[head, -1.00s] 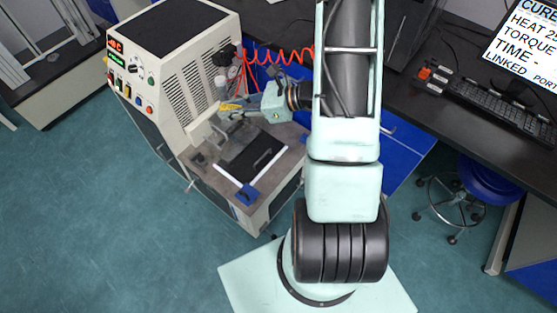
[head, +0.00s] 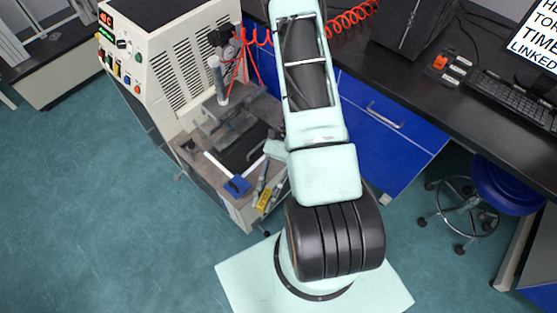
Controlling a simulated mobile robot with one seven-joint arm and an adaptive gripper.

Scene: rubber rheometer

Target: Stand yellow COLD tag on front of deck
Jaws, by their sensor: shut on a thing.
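The yellow COLD tag (head: 264,199) is small in the head view, at the lower right of the deck, by its front edge. Its lettering is too small to read. My gripper (head: 262,188) is shut on the tag and points down towards the front of the deck (head: 205,182). I cannot tell whether the tag touches the deck or is held just above it. My arm hides the right part of the deck.
A blue block (head: 237,186) with a white bar (head: 217,165) lies on the deck, left of the tag. The rheometer cabinet (head: 165,70) rises behind. A red coiled hose (head: 350,20) hangs at the back. A black bench (head: 400,90) stands to the right.

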